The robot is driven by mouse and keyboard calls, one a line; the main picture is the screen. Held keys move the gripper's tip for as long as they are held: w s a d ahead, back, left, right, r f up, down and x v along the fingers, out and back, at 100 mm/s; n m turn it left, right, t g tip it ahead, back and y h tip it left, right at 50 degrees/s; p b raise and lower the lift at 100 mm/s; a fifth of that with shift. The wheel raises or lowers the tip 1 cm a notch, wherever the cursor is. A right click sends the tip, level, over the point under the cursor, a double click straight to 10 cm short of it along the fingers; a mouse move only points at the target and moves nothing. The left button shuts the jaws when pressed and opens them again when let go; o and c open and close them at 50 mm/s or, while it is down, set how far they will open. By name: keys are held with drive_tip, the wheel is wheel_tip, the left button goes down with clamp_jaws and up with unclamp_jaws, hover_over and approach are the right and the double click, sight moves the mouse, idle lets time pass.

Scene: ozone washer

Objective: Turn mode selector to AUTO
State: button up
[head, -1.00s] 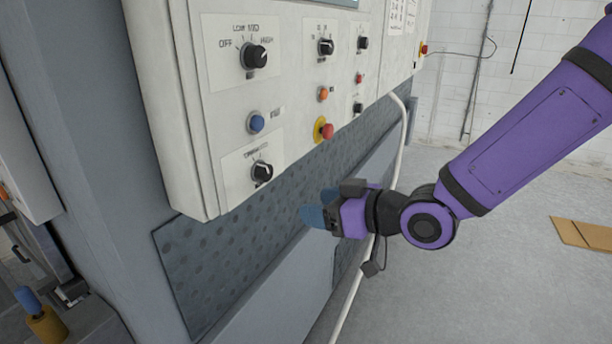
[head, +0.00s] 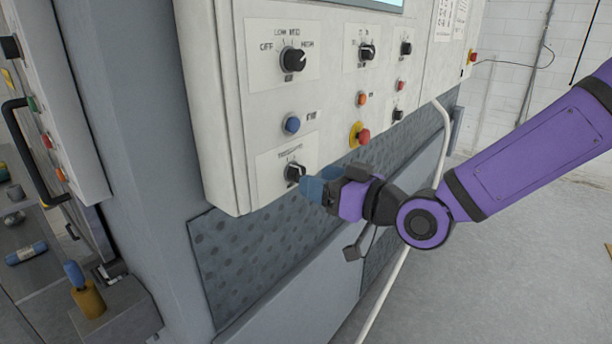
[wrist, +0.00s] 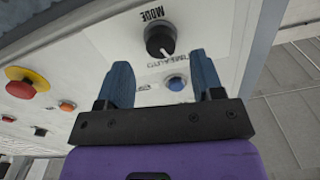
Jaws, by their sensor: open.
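The mode selector (head: 294,173) is a black knob on a white plate at the lower left of the control panel. In the wrist view the black knob (wrist: 160,41) sits under an upside-down MODE label. Its white mark points down in that picture, slightly right; the position words are too blurred to read. My gripper (head: 311,188) is just right of and below the selector in the head view, with blue fingers. In the wrist view my gripper (wrist: 163,75) is open and empty. The knob lies ahead, between the fingertip directions; I see no contact.
A blue button (head: 291,124) is above the selector, and also shows in the wrist view (wrist: 176,83). A red emergency stop (head: 361,135) on a yellow base is to its right. Another black knob (head: 293,60) is higher up. A white pipe (head: 444,130) runs down at right.

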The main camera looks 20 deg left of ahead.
sight(296, 173)
drive_tip(key=shift+x, duration=1.85)
drive_tip(key=c, duration=0.9)
